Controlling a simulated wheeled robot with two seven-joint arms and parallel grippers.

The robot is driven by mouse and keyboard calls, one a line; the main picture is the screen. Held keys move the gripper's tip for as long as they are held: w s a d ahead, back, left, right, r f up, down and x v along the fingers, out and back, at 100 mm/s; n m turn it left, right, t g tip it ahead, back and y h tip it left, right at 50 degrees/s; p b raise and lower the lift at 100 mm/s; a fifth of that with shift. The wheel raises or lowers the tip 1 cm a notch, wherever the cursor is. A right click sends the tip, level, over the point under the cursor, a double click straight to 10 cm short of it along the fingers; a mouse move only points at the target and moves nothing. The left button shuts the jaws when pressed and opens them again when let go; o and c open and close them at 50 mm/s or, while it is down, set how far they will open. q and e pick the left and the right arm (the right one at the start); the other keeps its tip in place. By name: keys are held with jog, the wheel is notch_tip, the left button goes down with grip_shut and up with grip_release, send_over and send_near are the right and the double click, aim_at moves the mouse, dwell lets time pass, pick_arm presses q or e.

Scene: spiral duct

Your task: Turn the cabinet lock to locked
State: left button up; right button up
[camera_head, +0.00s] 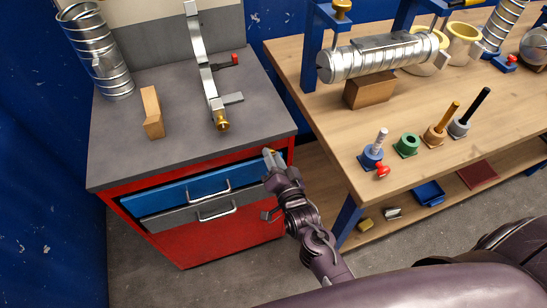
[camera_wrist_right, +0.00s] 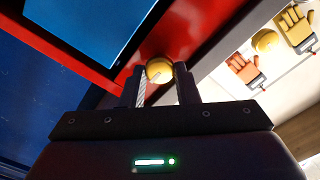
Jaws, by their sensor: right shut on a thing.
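The red cabinet (camera_head: 215,238) stands at the left, with a blue drawer (camera_head: 165,196) above a grey drawer (camera_head: 180,219). Its lock (camera_wrist_right: 159,70) is a round brass-yellow knob on the red frame, beside the blue panel in the right wrist view. My right gripper (camera_head: 271,157) is at the cabinet's upper right front corner. In the right wrist view its two fingers (camera_wrist_right: 159,86) stand on either side of the lock and are shut on it. The gripper hides most of the lock in the head view. I cannot read the lock's angle. My left gripper is not in view.
The grey cabinet top holds a spiral duct (camera_head: 98,55), a wooden block (camera_head: 152,112) and a metal strip (camera_head: 204,70). A wooden workbench (camera_head: 330,125) stands close to the right of my right gripper. Grey floor (camera_head: 240,275) is clear in front.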

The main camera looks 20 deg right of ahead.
jog(key=o, duration=1)
jog(key=s+b, duration=0.1)
jog(key=s, duration=0.6)
jog(key=shift+s+d, duration=0.1)
jog(key=shift+s, duration=0.3)
